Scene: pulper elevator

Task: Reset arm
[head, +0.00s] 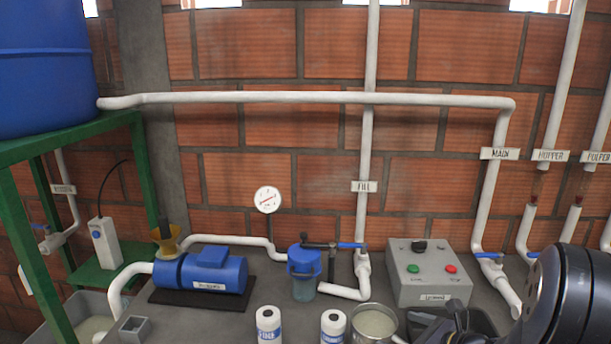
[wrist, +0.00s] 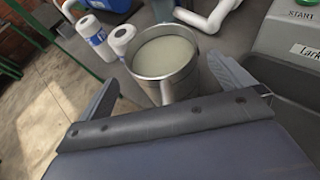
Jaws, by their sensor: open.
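My gripper (wrist: 163,72) is open, with one finger at each side of the wrist view and nothing between them held. A metal pot (wrist: 168,82) of cloudy liquid stands beyond the fingers, its handle pointing towards me. The pot also shows at the bottom of the head view (head: 375,322). My dark arm fills the lower right corner of the head view, and the fingertips are hard to make out there. The gap between fingers and pot cannot be judged exactly.
Two white rolls (head: 268,323) stand left of the pot. A grey control box (head: 430,270) with green and red buttons stands right. Behind are a blue filter (head: 304,270), a blue pump (head: 205,272) and white pipes with blue-handled valves. A dark bin (wrist: 262,85) is beside the pot.

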